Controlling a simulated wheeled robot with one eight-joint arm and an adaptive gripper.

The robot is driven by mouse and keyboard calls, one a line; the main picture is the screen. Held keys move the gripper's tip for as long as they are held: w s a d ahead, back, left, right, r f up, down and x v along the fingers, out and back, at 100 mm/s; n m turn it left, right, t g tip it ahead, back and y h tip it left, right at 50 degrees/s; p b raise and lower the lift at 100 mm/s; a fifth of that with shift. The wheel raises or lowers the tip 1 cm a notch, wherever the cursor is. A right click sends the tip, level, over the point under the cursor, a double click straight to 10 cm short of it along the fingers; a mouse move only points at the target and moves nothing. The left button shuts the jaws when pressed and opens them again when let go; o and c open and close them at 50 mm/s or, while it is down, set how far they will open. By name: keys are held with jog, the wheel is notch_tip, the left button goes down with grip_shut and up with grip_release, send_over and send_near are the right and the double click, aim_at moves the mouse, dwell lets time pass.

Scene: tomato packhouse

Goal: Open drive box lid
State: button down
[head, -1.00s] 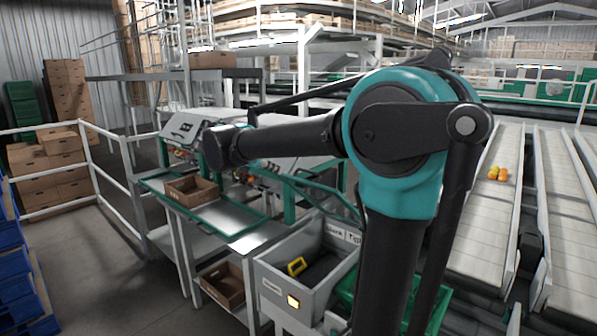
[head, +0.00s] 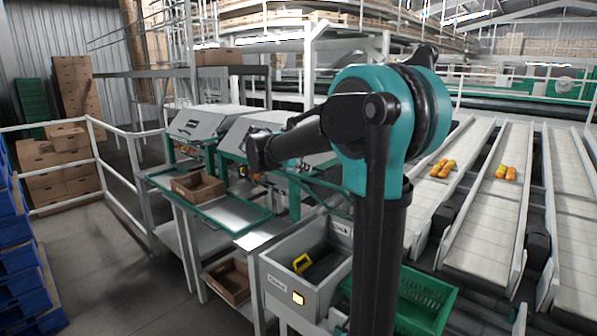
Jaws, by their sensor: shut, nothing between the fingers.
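Two grey housings with sloped lids stand side by side behind the green-edged bench: the left lid (head: 200,122) is in clear view, and the right lid (head: 250,128) is partly covered by my arm. No label I can read tells which is the drive box. Both lids look down, but their lower edges are too small to judge. My arm reaches left across the picture, its black joint in front of the right housing. My gripper cannot be made out; it is hidden behind the arm or out of view.
A cardboard tray (head: 200,201) sits on the bench (head: 237,226), another (head: 228,280) on the shelf below. A grey bin (head: 277,262) holds a yellow-handled item (head: 302,263). A green crate (head: 455,298) stands beside it. White railing (head: 118,165) bounds the left; conveyors (head: 490,215) fill the right.

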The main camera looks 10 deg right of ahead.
jog(key=shift+w+d+r, duration=0.15)
jog(key=shift+d, duration=0.1)
